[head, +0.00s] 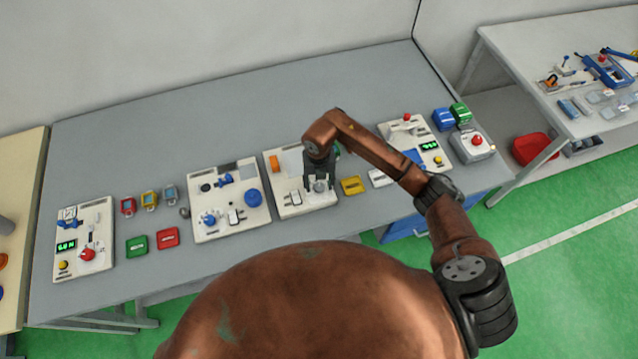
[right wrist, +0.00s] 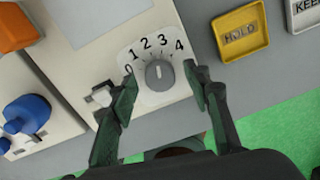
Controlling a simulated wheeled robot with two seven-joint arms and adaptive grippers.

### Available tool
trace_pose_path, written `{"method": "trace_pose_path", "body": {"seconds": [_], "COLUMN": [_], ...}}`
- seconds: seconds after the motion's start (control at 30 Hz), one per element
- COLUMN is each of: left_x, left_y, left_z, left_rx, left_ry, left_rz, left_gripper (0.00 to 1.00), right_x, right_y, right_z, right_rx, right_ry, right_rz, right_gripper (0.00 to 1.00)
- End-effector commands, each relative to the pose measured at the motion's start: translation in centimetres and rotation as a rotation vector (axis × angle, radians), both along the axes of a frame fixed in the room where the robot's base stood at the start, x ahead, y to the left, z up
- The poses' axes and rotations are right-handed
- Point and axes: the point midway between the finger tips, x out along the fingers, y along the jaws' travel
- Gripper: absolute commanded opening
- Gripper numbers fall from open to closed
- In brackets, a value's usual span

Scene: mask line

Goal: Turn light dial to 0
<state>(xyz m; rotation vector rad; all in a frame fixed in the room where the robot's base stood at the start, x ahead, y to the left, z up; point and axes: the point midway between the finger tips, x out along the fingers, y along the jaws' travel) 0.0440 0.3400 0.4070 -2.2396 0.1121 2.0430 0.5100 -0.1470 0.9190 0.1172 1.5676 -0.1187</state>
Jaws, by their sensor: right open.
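The light dial (right wrist: 160,75) is a round grey knob on a white plate marked 0 to 4. Its pointer mark faces up in the right wrist view, roughly toward 2 or 3. My right gripper (right wrist: 163,88) is open, with one dark finger on each side of the dial; I cannot tell whether either finger touches it. The left finger partly covers the 0 side of the plate. In the head view, my right gripper (head: 319,185) points down over the dial's panel (head: 279,181). My left gripper is not in view.
A white rocker switch (right wrist: 102,93) sits left of the dial. A yellow HOLD sign (right wrist: 240,32) lies to the right. Another control panel (head: 238,172) stands left of this one on the grey bench (head: 240,120). The bench behind the panels is clear.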

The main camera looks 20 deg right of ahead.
Motion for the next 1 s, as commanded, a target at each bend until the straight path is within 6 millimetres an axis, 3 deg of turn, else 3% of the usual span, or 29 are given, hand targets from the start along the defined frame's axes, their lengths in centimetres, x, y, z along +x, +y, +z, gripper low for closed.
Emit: {"method": "trace_pose_path", "body": {"seconds": [0.33, 0.9, 1.0], "left_x": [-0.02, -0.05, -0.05], "left_y": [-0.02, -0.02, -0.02], "left_z": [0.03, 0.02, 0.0], "left_rx": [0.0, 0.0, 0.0], "left_ry": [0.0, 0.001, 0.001], "left_rz": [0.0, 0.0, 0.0], "left_gripper": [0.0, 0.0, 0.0], "right_x": [-0.01, 0.0, 0.0], "right_y": [0.0, 0.01, 0.01], "right_z": [-0.43, -0.39, -0.39], "right_rx": [0.001, 0.001, 0.001], "right_ry": [0.0, 0.0, 0.0], "right_rz": [0.001, 0.001, 0.002], "right_gripper": [0.44, 0.05, 0.03]}}
